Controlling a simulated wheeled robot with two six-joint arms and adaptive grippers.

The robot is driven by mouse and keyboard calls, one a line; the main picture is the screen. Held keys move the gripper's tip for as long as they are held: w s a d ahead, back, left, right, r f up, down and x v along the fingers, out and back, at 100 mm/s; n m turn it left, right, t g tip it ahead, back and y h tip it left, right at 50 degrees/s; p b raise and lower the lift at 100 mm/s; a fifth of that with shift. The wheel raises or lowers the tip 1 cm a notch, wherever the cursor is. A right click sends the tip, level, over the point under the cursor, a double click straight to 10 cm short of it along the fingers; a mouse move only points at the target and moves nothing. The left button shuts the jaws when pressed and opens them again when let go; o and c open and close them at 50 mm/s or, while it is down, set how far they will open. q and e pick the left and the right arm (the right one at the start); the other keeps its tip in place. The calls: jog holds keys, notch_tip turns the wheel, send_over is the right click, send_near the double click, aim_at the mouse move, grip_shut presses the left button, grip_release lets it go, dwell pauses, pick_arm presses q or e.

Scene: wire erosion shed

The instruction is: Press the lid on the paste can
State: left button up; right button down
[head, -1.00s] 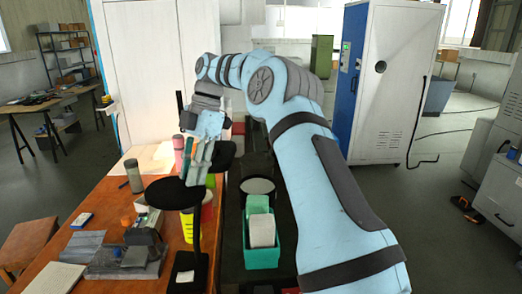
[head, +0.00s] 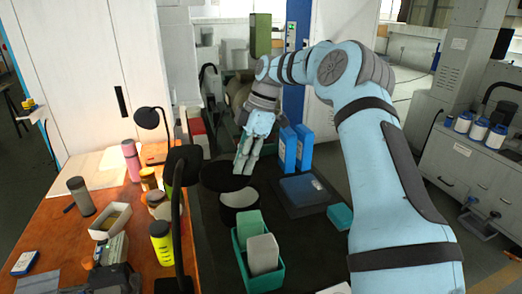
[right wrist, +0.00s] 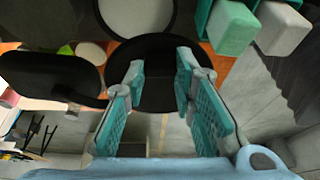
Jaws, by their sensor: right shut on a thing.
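The paste can (head: 241,217) is a short black round can with a pale grey top surface, standing on the dark bench; its pale top also shows in the right wrist view (right wrist: 136,14). The lid (head: 222,178) is a flat black disc. My right gripper (head: 245,167) is shut on the lid, which lies between its fingers in the right wrist view (right wrist: 160,50). The lid is behind and slightly left of the can in the head view, overlapping its far edge in the picture. I cannot tell its height above the can. My left gripper is not in view.
A teal bin (head: 241,272) with green and grey blocks stands in front of the can. A black lamp (head: 184,163) rises close on the left. Blue cases (head: 288,150), a dark mat (head: 322,203) and a teal box (head: 340,216) are to the right.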

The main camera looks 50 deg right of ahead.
pick_arm(q)
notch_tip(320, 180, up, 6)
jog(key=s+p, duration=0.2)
jog(key=p, duration=0.2)
pick_arm(e)
jog(key=d+f+m+b, duration=0.1)
jog(key=f+m, duration=0.1)
jog(key=d+f+m+h+b, duration=0.1)
jog(key=f+m+b, duration=0.1)
jog(key=f, duration=0.1)
jog(key=d+f+m+b, duration=0.1)
jog(key=f+m+b, duration=0.1)
jog(key=shift+s+d+f+t+h, duration=0.1)
jog(key=shift+d+f+t+h, duration=0.1)
jog(key=shift+t+h, duration=0.15)
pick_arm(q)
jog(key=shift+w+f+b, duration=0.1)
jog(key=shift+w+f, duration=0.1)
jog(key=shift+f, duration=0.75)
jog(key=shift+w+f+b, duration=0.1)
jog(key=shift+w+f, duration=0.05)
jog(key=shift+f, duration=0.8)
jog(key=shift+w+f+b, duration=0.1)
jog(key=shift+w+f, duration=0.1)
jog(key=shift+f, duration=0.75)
pick_arm(e)
jog(key=shift+s+f, duration=0.1)
jog(key=shift+f, duration=0.25)
jog(key=shift+f, duration=0.1)
